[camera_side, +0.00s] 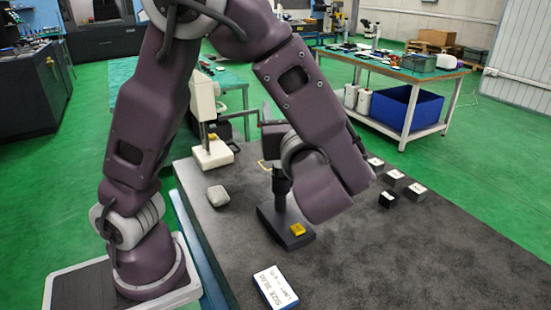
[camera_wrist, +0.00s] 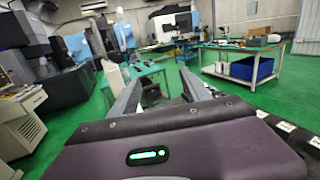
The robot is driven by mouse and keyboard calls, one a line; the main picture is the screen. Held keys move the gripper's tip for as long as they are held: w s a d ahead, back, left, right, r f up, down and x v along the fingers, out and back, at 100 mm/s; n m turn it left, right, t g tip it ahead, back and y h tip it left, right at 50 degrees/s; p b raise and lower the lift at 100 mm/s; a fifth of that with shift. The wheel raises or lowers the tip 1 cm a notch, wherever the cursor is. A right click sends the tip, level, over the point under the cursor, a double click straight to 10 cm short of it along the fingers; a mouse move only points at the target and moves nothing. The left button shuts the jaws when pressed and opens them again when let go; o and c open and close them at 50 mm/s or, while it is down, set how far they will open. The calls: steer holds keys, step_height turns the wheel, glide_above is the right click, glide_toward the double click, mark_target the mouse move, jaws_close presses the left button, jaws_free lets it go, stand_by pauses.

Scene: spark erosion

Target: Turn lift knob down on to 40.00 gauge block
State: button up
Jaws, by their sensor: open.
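A dark stand (camera_side: 270,226) with a short upright black column (camera_side: 281,182) stands on the grey-black bench in the side view. A small yellow block (camera_side: 297,229) sits on its base. I cannot read a size on the block, and my arm hides part of the stand, so I cannot pick out the lift knob surely. My gripper (camera_wrist: 161,73) is open in the wrist view, its two fingers apart and pointing level toward the back of the room. It holds nothing that I can see. In the side view my arm largely hides it, above and behind the stand.
A white instrument (camera_side: 212,152) stands behind left, with a grey rounded object (camera_side: 218,195) before it. Several dark blocks with white labels (camera_side: 393,174) lie right. A labelled box (camera_side: 275,287) lies at front. The bench's right front (camera_side: 430,260) is clear.

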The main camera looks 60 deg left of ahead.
mark_target(277, 170)
step_height(277, 170, down, 13)
steer(key=d+n+g, duration=0.3)
steer(key=n+g, duration=0.1)
steer(key=g, duration=0.2)
steer(key=a, duration=0.7)
steer(key=shift+a+y, duration=0.15)
steer(key=shift+y, duration=0.25)
steer(key=shift+s, duration=0.1)
steer(key=shift+c, duration=0.5)
jaws_close()
steer(key=shift+m, duration=0.3)
